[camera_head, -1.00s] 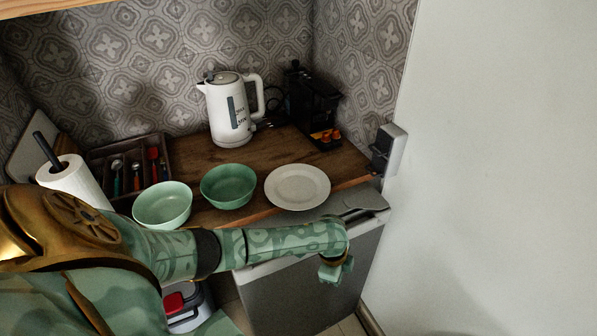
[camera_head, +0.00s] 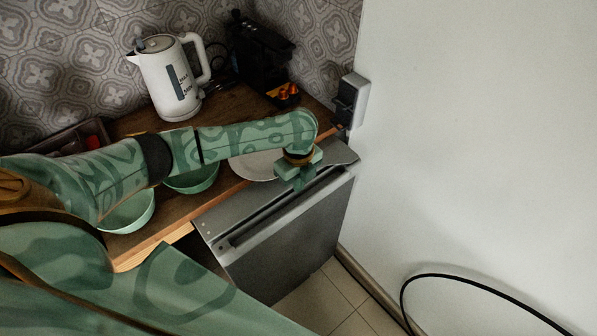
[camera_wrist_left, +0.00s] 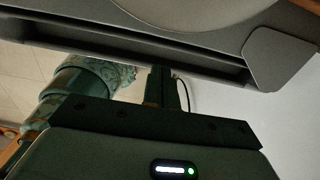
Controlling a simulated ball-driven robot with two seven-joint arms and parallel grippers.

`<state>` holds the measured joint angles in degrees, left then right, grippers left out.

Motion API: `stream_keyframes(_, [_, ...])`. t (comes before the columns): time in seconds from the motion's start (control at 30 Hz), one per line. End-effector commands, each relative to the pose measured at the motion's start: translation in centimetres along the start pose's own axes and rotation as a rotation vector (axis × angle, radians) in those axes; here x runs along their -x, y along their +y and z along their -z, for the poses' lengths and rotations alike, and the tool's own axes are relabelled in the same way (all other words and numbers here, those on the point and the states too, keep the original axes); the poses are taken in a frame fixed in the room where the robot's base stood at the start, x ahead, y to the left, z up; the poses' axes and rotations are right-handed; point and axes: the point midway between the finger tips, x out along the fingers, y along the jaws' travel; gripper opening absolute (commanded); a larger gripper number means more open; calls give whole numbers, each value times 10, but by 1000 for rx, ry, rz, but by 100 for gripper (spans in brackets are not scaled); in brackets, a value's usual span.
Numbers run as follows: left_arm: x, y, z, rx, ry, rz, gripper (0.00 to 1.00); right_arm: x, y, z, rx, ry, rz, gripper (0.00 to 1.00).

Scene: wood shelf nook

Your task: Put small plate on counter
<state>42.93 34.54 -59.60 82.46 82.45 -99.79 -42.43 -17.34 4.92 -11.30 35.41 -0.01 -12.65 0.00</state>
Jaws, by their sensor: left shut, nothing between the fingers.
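The small white plate (camera_head: 255,169) lies on the wooden counter (camera_head: 221,103) near its front right edge, partly hidden by my left forearm in the head view. My left gripper (camera_head: 301,184) is at the plate's right front side, over the top edge of the grey appliance, shut and empty. I cannot tell whether it touches the plate. In the left wrist view the shut fingers (camera_wrist_left: 168,84) point toward the grey appliance edge, and a pale rounded shape shows at the top. My right gripper is not in view.
Two green bowls, one pale (camera_head: 129,213) and one darker (camera_head: 194,181), stand left of the plate, partly behind my arm. A white kettle (camera_head: 166,80) and a black coffee machine (camera_head: 259,56) stand behind. The grey appliance (camera_head: 287,232) is below the counter front. A white wall (camera_head: 470,140) bounds the right.

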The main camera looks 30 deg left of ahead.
Motion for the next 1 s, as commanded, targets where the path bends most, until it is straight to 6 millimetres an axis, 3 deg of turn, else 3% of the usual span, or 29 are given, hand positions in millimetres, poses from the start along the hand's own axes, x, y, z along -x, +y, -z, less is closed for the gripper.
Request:
stream_keyframes(0.1, [0,0,-21,3,-3,0,0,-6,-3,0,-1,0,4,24])
stream_keyframes(0.23, [1,0,-34,1,-1,1,0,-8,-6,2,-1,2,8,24])
stream_keyframes(0.77, [2,0,-46,2,-3,0,0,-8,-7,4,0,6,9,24])
stream_keyframes(1.0, [2,0,-96,5,-2,0,0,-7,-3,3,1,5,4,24])
